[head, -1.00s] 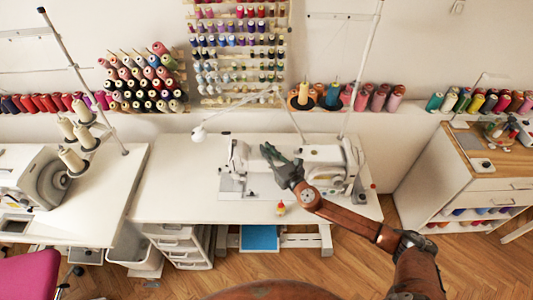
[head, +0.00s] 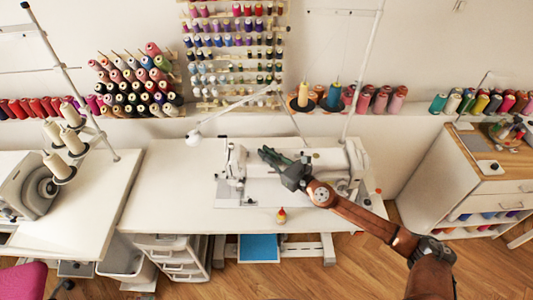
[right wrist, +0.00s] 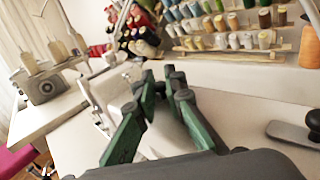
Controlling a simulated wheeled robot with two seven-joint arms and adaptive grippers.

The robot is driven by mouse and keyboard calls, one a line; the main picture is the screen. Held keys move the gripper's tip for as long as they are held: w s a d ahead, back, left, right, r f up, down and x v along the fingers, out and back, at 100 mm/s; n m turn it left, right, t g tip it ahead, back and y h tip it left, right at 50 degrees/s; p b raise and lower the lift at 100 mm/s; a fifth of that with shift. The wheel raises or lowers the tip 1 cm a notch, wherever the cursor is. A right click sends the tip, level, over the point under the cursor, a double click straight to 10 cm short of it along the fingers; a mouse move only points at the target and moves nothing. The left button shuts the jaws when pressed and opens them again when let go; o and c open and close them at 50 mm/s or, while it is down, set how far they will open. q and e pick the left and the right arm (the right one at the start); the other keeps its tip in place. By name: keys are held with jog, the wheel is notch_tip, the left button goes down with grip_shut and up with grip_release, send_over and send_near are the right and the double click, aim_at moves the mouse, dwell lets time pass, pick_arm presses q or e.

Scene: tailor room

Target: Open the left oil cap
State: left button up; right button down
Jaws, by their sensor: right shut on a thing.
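The white sewing machine (head: 236,165) stands on the white table in the middle of the head view, and part of it shows below my fingers in the right wrist view (right wrist: 118,88). My right gripper (head: 266,154) reaches in from the right over the top of the machine's arm. Its green fingers (right wrist: 164,78) are closed in toward each other at the machine, with a small gap between them. The left oil cap is hidden at the fingertips, too small to make out. My left gripper is in neither view.
A thread stand pole (head: 362,70) rises behind at the right. The white table (head: 165,190) is clear at the left.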

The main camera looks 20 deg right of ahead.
jog(key=c, duration=2)
grip_release()
jog(key=v, duration=1.2)
